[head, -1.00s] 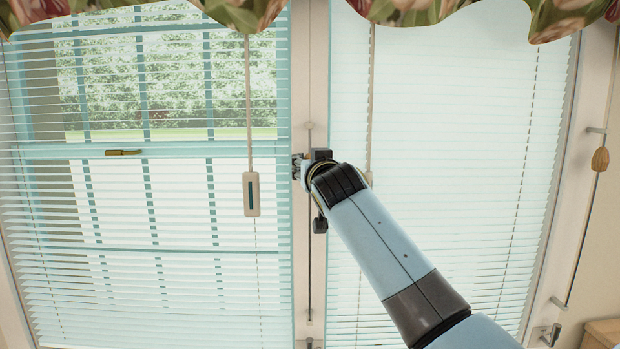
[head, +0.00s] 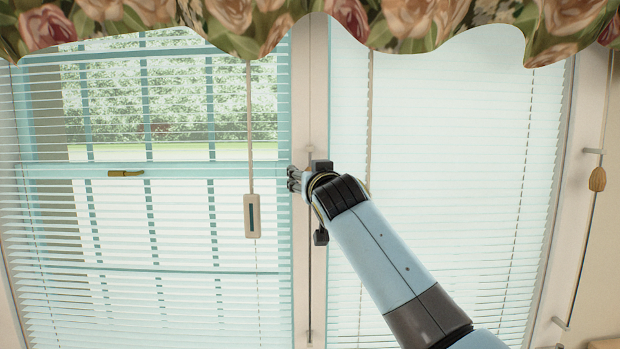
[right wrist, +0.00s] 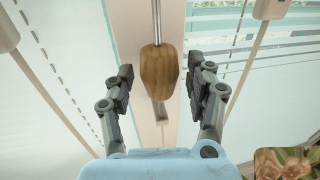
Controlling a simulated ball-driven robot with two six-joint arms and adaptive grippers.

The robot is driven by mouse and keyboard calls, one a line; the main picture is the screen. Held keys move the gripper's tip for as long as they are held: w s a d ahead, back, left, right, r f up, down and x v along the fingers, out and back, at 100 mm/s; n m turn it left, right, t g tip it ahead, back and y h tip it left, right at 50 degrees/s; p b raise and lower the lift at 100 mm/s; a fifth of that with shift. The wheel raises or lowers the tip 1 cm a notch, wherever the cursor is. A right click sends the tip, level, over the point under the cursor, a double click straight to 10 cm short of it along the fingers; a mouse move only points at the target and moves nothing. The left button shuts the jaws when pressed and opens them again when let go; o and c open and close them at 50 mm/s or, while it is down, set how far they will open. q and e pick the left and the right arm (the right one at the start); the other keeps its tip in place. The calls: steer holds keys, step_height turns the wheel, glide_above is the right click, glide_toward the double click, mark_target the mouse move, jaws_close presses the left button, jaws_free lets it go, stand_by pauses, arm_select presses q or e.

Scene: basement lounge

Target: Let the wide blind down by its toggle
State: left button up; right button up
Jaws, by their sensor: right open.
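My left gripper is not in view.
A pale handle with a dark slot (head: 252,215) hangs on a cord before the left blind, left of my right gripper. Another wooden toggle (head: 598,179) is on a cord at the right wall. A floral valance (head: 400,25) runs across the top.

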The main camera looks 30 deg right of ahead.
steer(key=shift+w, duration=0.1)
steer(key=v, duration=1.2)
steer(key=shift+f, duration=0.2)
